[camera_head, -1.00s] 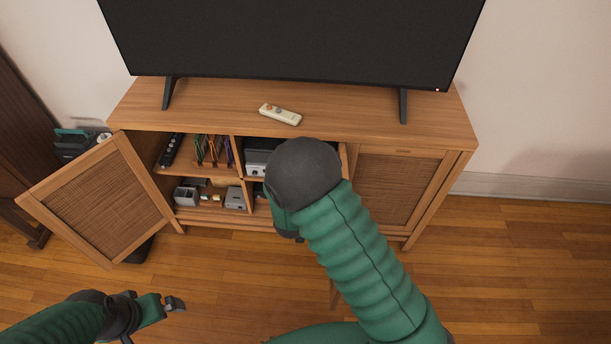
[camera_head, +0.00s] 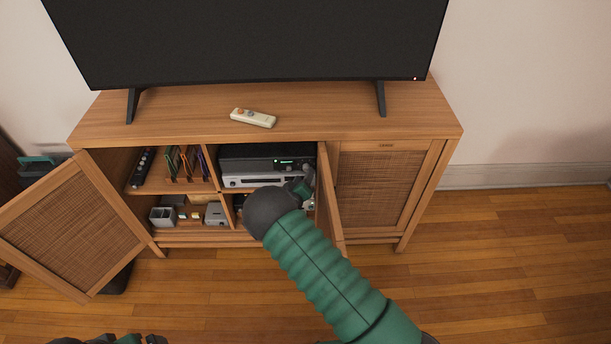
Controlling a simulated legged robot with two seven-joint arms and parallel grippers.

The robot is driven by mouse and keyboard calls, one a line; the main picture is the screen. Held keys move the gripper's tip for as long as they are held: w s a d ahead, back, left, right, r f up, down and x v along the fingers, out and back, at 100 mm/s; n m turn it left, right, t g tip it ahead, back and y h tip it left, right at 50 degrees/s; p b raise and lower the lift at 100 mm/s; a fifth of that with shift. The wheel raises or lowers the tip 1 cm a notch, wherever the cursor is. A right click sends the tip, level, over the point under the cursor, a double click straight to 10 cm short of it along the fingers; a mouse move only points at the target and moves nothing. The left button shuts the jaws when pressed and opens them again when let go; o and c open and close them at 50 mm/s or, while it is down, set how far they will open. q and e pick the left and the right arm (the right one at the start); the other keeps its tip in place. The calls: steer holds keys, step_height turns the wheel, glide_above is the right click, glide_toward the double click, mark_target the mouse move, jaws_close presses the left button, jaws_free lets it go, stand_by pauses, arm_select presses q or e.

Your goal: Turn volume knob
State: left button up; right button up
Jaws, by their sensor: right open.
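A black receiver (camera_head: 245,163) with a small green lit display sits on the upper shelf of the open middle compartment, on top of a silver device (camera_head: 240,181). A small round knob (camera_head: 308,169) shows faintly at the receiver's right end. My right gripper (camera_head: 307,186) is open, just below and in front of that end, partly hidden by its own dark wrist. I cannot tell whether it touches the knob. My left gripper (camera_head: 142,339) is at the bottom edge, mostly cut off, far from the cabinet.
The open middle door (camera_head: 330,205) stands close to the right of my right gripper. The left door (camera_head: 75,225) is swung wide open, and the right door (camera_head: 382,190) is shut. A remote (camera_head: 253,118) lies on the cabinet top below the television (camera_head: 250,45).

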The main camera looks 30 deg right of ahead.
mark_target(305, 170)
steer(key=shift+w+b+x, duration=0.25)
steer(key=shift+b+x, duration=0.05)
steer(key=shift+x, duration=1.25)
steer(key=shift+a+r, duration=0.1)
jaws_close()
